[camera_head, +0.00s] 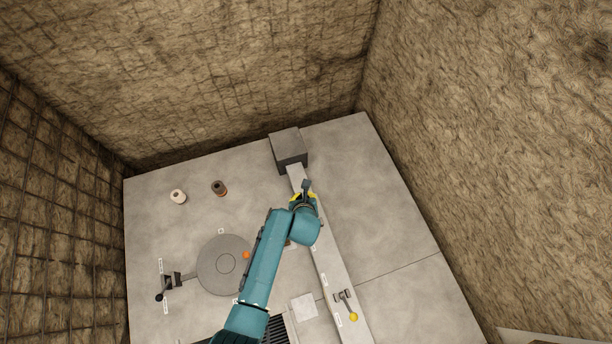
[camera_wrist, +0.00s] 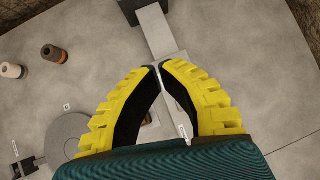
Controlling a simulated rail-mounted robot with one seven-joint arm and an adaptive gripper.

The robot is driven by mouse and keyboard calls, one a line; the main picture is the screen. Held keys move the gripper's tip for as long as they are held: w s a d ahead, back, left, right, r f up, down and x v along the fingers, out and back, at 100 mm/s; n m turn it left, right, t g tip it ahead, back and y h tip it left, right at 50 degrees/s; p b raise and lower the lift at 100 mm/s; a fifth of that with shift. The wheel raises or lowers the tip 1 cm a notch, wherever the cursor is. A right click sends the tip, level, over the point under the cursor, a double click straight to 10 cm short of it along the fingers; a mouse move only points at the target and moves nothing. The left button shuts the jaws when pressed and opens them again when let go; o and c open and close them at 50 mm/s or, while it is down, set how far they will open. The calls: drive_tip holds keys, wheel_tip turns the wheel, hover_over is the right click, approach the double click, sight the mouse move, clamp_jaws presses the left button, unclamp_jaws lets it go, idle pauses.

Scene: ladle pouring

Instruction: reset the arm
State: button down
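My gripper (camera_wrist: 158,65) has yellow ribbed fingers with black inner faces. In the wrist view the two fingertips come together, and no object shows held between them. In the head view my gripper (camera_head: 303,197) is over the upper part of a long pale rail (camera_head: 333,262), just short of a grey block (camera_head: 289,147). A small dark piece shows right at the gripper there; I cannot tell whether it is a fingertip or a separate part. My teal arm reaches up from the bottom edge and covers part of the table.
A round grey plate (camera_head: 215,277) with an orange knob (camera_head: 246,255) is left of my arm. A dark lever (camera_head: 167,289) is beside it. A white cup (camera_head: 178,197) and a brown cup (camera_head: 219,188) stand farther back. A yellow-knobbed lever (camera_head: 352,316) is on the rail. The table's right side is clear.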

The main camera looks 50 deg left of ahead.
drive_tip(key=shift+r, duration=0.25)
idle(0.4)
